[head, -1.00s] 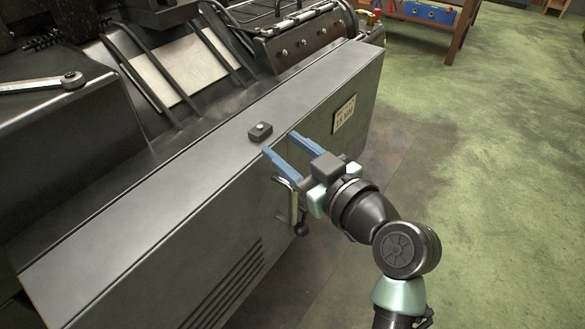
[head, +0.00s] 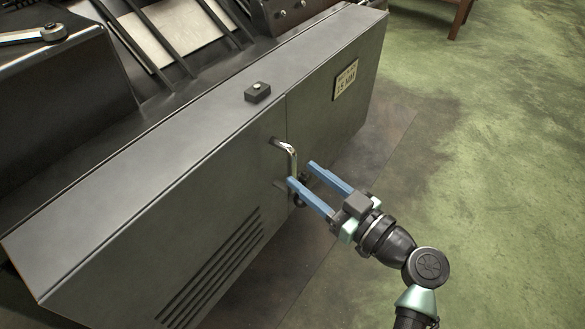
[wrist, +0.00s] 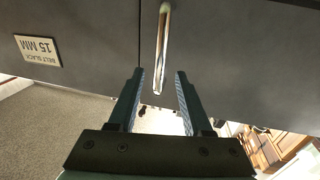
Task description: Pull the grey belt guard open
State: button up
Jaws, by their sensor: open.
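The grey belt guard (head: 215,215) is the vented front panel of the machine, left of a vertical seam, and looks closed. In the wrist view the handle (wrist: 163,45) hangs down between the fingertips (wrist: 160,75). I cannot tell how deep between them it lies, or whether they touch it. The handle's lower end is partly hidden by a finger in the head view.
A "15 MM" belt slack plate (head: 346,80) is on the fixed panel right of the seam. A wrench (head: 35,33) lies at the upper left. The green floor (head: 480,160) at right is open.

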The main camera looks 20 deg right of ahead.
aim_at(295, 169)
jog(key=shift+b+x, duration=0.4)
jog(key=shift+x, duration=1.85)
jog(key=shift+c, duration=0.2)
jog(key=shift+d, duration=0.1)
grip_shut()
